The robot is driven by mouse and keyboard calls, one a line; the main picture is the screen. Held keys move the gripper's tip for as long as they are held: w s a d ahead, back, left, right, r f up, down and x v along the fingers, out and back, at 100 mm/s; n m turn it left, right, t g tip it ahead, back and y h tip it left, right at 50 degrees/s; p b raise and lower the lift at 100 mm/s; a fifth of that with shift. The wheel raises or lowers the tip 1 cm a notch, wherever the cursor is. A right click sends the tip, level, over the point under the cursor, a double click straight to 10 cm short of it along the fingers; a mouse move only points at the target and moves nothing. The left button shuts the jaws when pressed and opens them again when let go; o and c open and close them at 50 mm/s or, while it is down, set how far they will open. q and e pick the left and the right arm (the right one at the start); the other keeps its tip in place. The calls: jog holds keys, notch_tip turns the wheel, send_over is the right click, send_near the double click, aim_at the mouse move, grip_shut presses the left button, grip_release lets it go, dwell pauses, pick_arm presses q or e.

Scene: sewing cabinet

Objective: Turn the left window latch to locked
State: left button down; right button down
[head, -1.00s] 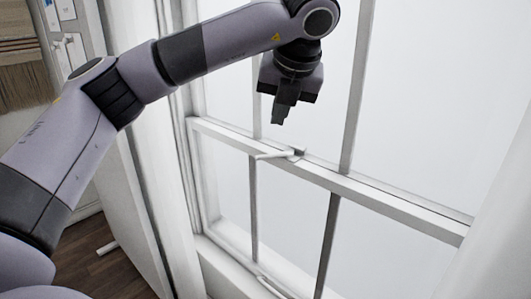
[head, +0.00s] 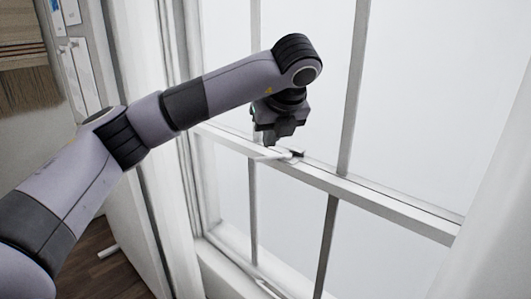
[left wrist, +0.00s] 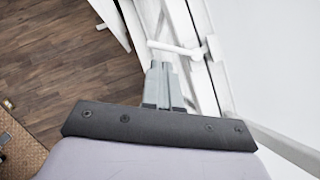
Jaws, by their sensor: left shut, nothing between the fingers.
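A white window latch (head: 291,154) sits on the middle rail of the sash window. Its thin lever points left along the rail in the head view. In the left wrist view the latch lever (left wrist: 176,49) crosses just beyond the fingertips, with its base on the right. My left gripper (head: 267,141) is shut and empty, pointing down just above the lever's left part. In the left wrist view my left gripper (left wrist: 162,72) ends close to the lever; whether they touch I cannot tell. My right gripper is in neither view.
The white window rail (head: 378,201) runs across the panes. A white curtain or panel (head: 490,190) stands at the right edge. White panels stand left of the window, over a dark wood floor (left wrist: 70,60). A woven mat (left wrist: 15,145) lies at lower left.

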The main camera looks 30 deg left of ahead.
aim_at(262, 158)
pick_arm(q)
jog(key=p+x, duration=0.1)
jog(key=x, duration=0.5)
jog(key=m+b, duration=0.1)
jog(key=w+a+m+t+h+b, duration=0.1)
jog(key=m+b, duration=0.1)
jog(key=shift+a+f, duration=0.1)
jog(key=shift+a, duration=0.15)
dwell(0.4)
jog(key=shift+s+d, duration=0.1)
